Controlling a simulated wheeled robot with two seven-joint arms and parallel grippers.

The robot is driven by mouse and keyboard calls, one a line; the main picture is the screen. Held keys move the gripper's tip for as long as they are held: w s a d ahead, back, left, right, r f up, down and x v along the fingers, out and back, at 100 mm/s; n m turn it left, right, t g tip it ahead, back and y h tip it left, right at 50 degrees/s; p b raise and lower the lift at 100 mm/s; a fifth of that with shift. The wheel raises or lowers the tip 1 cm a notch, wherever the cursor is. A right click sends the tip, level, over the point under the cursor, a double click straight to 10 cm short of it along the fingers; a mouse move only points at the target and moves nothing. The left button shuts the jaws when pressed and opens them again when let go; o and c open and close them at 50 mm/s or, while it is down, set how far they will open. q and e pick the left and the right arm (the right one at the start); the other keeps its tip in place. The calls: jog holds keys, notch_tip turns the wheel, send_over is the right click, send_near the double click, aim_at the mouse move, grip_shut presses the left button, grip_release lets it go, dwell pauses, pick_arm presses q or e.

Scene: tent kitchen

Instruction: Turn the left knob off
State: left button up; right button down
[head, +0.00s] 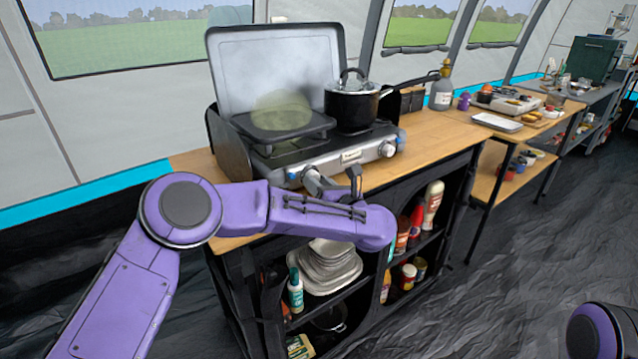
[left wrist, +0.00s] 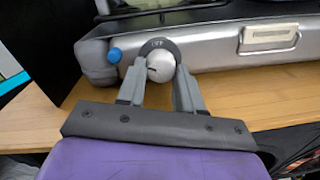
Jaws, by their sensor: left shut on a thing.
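The camping stove (head: 338,162) stands on the wooden counter, with its silver front panel facing me. Its left knob (left wrist: 161,67) is round and silver, on a dark dial marked "OFF" at the top. A dark pointer line shows on the knob's face, toward its left side. My left gripper (left wrist: 159,75) has one finger on each side of this knob and is shut on it. In the head view my left gripper (head: 312,178) reaches the left end of the stove's front, and the arm partly hides the knob. The right knob (head: 387,149) is free. My right gripper is not in view.
A black pot (head: 352,104) with a lid stands on the right burner. A dark square pan or griddle (head: 290,127) is on the left burner, under a faint translucent greenish shape. Shelves below hold plates (head: 328,262) and bottles.

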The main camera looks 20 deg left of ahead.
pick_arm(q)
jog(key=m+p, duration=0.2)
jog(key=m, duration=0.4)
jog(key=shift+r, duration=0.2)
jog(key=m+p, duration=0.2)
jog(key=m, duration=0.2)
jog(key=shift+g, duration=0.3)
jog(key=shift+m+p, duration=0.6)
jog(key=shift+m, duration=0.4)
jog(key=shift+f, duration=0.1)
jog(key=o, duration=1)
jog(key=shift+o, duration=0.2)
jog(key=shift+s, duration=0.1)
